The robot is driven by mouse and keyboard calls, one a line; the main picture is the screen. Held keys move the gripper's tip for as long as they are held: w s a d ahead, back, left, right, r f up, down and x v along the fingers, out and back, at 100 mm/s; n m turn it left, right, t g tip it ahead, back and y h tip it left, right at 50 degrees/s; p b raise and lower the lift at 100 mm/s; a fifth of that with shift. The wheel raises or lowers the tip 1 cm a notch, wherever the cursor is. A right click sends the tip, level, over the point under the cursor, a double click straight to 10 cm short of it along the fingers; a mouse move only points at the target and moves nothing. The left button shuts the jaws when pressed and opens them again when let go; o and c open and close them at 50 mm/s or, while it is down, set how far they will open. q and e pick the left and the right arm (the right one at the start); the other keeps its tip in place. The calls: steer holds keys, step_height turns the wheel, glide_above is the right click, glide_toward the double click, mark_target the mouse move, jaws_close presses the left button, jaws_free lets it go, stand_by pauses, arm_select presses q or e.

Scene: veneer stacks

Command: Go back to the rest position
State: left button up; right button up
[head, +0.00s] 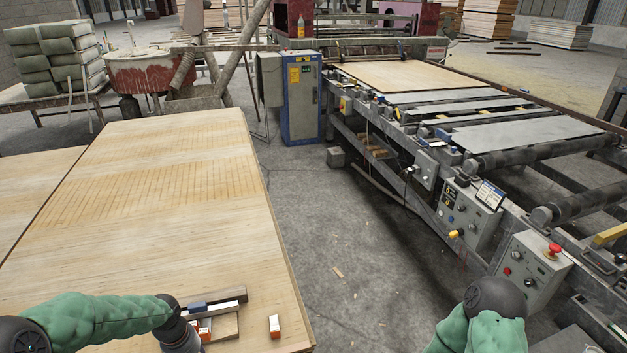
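My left arm (105,316) reaches in from the left over the front of the veneer stack (170,210). Its dark wrist bends down at the bottom edge, beside a cluster of small items, and the gripper fingers are not visible. My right arm (480,325) shows only as a green link and dark joint at the bottom right, over the floor beside the machine line. Its gripper is out of view.
The roller line (500,195) with control boxes (534,271) runs along the right. Bare concrete floor (345,250) lies between.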

arm_select(q)
steer(key=s+d+f+m+h, duration=0.1)
steer(key=s+d+f, duration=0.5)
steer(key=d+f, duration=0.3)
steer(key=s+d+f+h, duration=0.2)
steer(key=s+d+f, duration=0.5)
steer(key=d, duration=0.5)
steer(key=shift+s+d+f+m, duration=0.15)
steer(key=shift+s+f+m, duration=0.2)
steer(key=shift+f, duration=0.5)
steer(key=shift+w, duration=0.1)
